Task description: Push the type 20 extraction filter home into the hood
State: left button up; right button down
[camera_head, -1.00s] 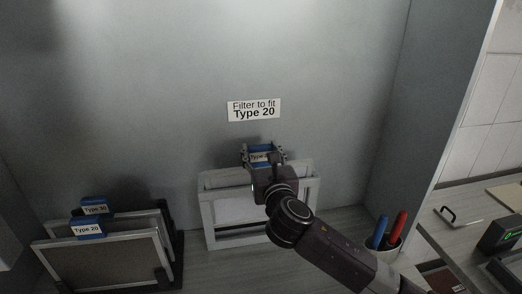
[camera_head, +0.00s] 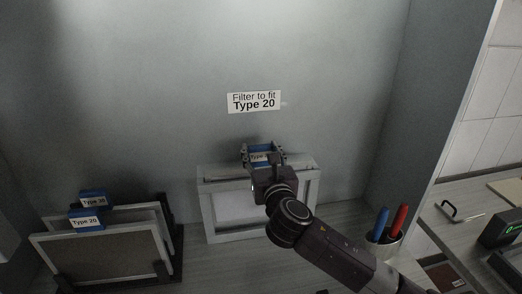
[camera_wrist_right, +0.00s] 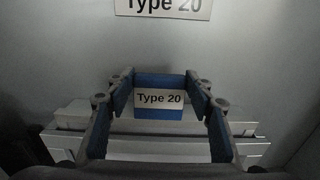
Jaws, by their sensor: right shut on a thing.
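My right gripper (camera_head: 263,152) is shut on the blue tab of a type 20 filter (camera_head: 261,147). In the right wrist view its two fingers (camera_wrist_right: 160,95) stand either side of the blue tab (camera_wrist_right: 160,80), whose label reads Type 20. My left gripper is out of view.
At the left, a dark rack (camera_head: 174,235) holds a filter tagged Type 20 (camera_head: 105,262) and another tagged Type 30 (camera_head: 93,197) behind it. A cup (camera_head: 384,244) with a blue and a red pen stands right, near my right arm. A side wall rises beyond it.

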aim_at(260, 162)
jog(key=shift+f+b, duration=1.15)
jog(key=shift+f, duration=0.9)
jog(key=c, duration=0.9)
grip_release()
jog(key=shift+o, duration=0.2)
jog(key=shift+f, duration=0.1)
jog(key=shift+s, duration=0.15)
jog(key=s+d, duration=0.2)
jog(key=s, duration=0.9)
jog(key=shift+s+d, duration=0.2)
jog(key=shift+s, duration=0.1)
